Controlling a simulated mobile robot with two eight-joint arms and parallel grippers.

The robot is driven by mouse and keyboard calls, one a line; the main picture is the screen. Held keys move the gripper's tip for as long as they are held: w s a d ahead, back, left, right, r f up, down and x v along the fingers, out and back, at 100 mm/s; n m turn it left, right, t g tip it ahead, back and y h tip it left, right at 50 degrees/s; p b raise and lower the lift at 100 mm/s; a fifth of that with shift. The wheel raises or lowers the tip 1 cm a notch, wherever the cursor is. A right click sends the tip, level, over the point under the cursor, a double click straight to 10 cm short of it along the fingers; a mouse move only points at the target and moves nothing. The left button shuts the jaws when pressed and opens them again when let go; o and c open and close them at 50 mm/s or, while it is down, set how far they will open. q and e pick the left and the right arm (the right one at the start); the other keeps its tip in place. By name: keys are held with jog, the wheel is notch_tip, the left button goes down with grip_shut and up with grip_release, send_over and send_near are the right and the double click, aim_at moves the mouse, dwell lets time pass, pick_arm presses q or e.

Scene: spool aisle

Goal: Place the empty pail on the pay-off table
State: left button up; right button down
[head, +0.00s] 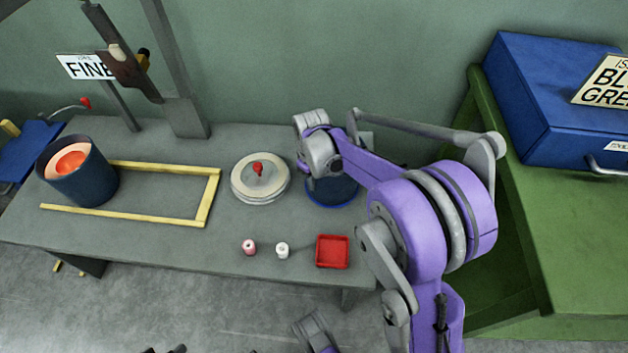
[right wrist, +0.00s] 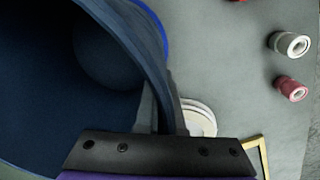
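The empty pail (head: 332,190) is dark blue with a brighter blue edge, at the right end of the grey table (head: 170,243), partly hidden by my right arm. In the right wrist view the pail (right wrist: 50,90) fills the left side, and its inside looks bare. My right gripper (right wrist: 160,108) has one finger inside the pail and one outside, closed on its wall. I cannot tell whether the pail touches the table. Dark tips, apparently of my left gripper (head: 165,350), show at the bottom edge of the head view.
A pail with orange contents (head: 78,172) stands at the left by a yellow frame (head: 210,195). A round white lid (head: 260,180) with a red knob, a pink spool (head: 249,247), a white spool (head: 282,250) and a red tray (head: 332,252) are nearby. A green bench (head: 590,240) stands right.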

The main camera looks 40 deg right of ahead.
jog(key=c, duration=1)
grip_release()
jog(key=shift+c, duration=0.2)
jog(key=shift+r, duration=0.1)
jog(key=r+p, duration=0.1)
jog(key=r, duration=0.4)
jog(key=r+p, duration=0.2)
jog(key=r, duration=0.4)
jog(key=shift+s+a+r, duration=0.1)
jog(key=shift+a+r, duration=0.05)
jog(key=shift+a, duration=0.05)
jog(key=s+a+f+m+t, duration=0.1)
jog(key=s+a+t, duration=0.1)
jog(key=s+a, duration=0.4)
jog(key=s+a+f+m+t, duration=0.1)
jog(key=s+a, duration=0.5)
jog(key=s, duration=0.9)
jog(key=shift+a+m+t, duration=0.25)
jog(key=shift+m+t, duration=0.15)
jog(key=shift+t, duration=0.3)
jog(key=shift+f, duration=0.1)
